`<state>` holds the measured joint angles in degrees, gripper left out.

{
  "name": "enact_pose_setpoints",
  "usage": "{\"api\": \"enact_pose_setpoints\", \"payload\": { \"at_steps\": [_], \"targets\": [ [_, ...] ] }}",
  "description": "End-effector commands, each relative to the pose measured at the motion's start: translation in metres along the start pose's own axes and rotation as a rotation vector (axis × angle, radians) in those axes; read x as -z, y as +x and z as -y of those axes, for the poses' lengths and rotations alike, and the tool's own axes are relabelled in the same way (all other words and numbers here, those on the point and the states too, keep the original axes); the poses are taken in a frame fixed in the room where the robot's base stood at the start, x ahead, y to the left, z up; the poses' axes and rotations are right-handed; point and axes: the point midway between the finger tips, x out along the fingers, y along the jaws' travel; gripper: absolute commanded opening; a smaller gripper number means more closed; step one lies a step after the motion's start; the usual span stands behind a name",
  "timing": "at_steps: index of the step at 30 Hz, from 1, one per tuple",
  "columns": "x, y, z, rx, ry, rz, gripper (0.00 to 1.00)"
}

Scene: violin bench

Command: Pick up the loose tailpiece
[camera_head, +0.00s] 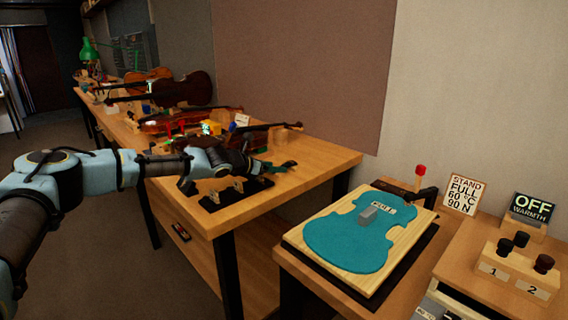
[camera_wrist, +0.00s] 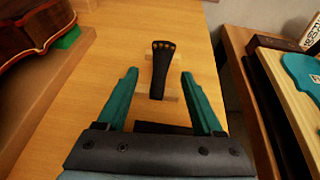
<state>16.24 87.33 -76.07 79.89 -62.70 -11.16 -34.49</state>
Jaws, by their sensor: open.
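The loose tailpiece (camera_wrist: 160,68) shows in the wrist view as a dark, tapered piece with small light holes at its wide far end. It lies over pale wooden supports on the bench (camera_wrist: 115,60). My gripper (camera_wrist: 160,75) is open, with a teal finger on each side of the tailpiece's line and clear gaps to both sides. It holds nothing. In the head view my gripper (camera_head: 272,166) is over the near end of the bench. The tailpiece cannot be made out there behind my gripper and arm.
A violin body (camera_wrist: 35,25) lies at the left in the wrist view. Several violins (camera_head: 185,90) lie farther along the bench in the head view. A board with a teal violin-shaped plate (camera_head: 345,238) stands on a separate table at right. Bare wood surrounds the tailpiece.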

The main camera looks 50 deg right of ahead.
Motion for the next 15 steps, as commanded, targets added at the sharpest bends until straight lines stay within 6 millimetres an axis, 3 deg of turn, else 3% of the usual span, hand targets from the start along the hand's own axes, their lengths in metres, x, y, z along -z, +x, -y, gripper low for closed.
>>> {"api": "enact_pose_setpoints", "payload": {
  "at_steps": [9,15],
  "targets": [
    [0.001,0.0055,-0.0001,0.0,0.0,0.0,0.67],
    [0.0008,0.0053,-0.0001,0.0,0.0,0.0,0.45]
  ]
}}
